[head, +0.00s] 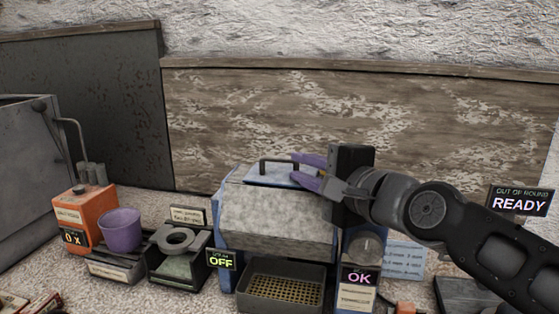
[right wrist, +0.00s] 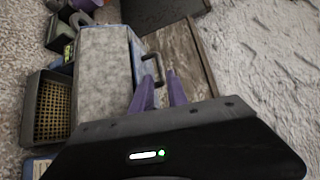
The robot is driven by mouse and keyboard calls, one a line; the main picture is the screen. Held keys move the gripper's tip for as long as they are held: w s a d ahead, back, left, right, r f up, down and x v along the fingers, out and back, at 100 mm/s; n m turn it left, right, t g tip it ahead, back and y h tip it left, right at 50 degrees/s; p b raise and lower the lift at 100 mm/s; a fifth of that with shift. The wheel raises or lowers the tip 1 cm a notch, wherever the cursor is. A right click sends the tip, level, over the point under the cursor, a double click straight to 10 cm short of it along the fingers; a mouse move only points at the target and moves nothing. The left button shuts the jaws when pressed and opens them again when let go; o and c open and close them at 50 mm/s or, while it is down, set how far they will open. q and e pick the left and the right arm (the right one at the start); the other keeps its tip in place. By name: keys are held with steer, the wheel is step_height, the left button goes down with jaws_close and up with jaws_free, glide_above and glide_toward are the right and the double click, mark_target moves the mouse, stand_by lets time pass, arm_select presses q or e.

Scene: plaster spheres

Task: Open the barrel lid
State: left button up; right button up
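The barrel is a blue-edged grey box (head: 275,222) in the middle of the bench. Its lid (head: 258,178) is blue-grey, lies on top and looks closed. A dark bar handle (head: 265,161) stands on the lid. My right gripper (head: 294,167) reaches in from the right, its two purple fingers apart with nothing between them. The fingertips are close to the right end of the handle; I cannot tell whether they touch it. In the right wrist view, the handle (right wrist: 151,57) lies just beyond the fingertips (right wrist: 159,76). My left gripper is not in view.
A perforated tray (head: 281,287) sits in front of the barrel, beside a sign reading OFF (head: 221,259). Left are a ring-topped stand (head: 180,240), a purple cup (head: 121,231) and an orange box (head: 84,212). A worn wooden board (head: 400,120) stands behind.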

mark_target(282, 161)
steer(key=p+x, duration=0.1)
steer(key=x, duration=0.6)
steer(key=shift+w+a+f, duration=0.1)
steer(key=shift+w+a, duration=0.1)
steer(key=shift+w, duration=0.1)
steer(key=shift+c, duration=0.6)
jaws_close()
stand_by(0.6)
